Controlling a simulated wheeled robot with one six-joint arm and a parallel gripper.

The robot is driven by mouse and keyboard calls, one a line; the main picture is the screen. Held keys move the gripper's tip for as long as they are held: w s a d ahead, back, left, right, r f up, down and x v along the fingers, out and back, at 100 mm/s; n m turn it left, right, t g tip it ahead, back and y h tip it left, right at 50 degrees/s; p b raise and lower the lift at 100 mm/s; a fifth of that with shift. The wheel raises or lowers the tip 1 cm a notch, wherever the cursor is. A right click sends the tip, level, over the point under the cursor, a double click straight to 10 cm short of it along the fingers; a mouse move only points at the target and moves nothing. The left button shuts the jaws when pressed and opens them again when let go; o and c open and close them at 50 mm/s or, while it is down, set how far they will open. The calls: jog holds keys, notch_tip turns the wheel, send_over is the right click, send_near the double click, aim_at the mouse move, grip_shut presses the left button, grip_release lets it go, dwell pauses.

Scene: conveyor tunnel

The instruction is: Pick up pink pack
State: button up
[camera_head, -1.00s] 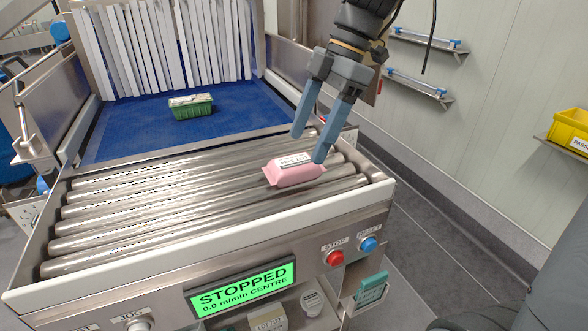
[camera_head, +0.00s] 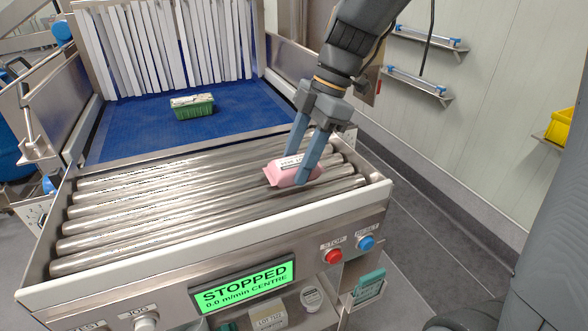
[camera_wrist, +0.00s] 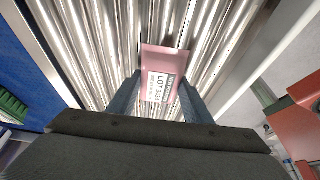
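The pink pack (camera_head: 284,172) lies on the metal rollers near their right end. It has a white label, which reads "LOT" in the wrist view (camera_wrist: 150,60). My gripper (camera_head: 298,168) points down at the pack, with its fingers apart. In the head view the near finger passes in front of the pack and hides part of it. In the wrist view the pack shows between the two fingers, one on each side. I cannot tell whether either finger touches it.
A green punnet (camera_head: 192,107) sits on the blue belt (camera_head: 125,125) before the strip curtain. The rollers (camera_head: 150,210) are otherwise clear. A pale rail (camera_head: 200,252) edges them in front, above a panel reading "STOPPED". A yellow bin (camera_head: 561,127) is at far right.

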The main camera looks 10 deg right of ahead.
aim_at(298, 161)
jog(key=shift+c, duration=0.6)
jog(key=shift+r, duration=0.3)
notch_tip(298, 161, up, 10)
jog(key=b, duration=0.1)
jog(key=shift+f+b, duration=0.25)
jog(key=shift+b, duration=0.15)
jog(key=o, duration=0.4)
jog(key=c, duration=0.7)
jog(key=shift+s, duration=0.1)
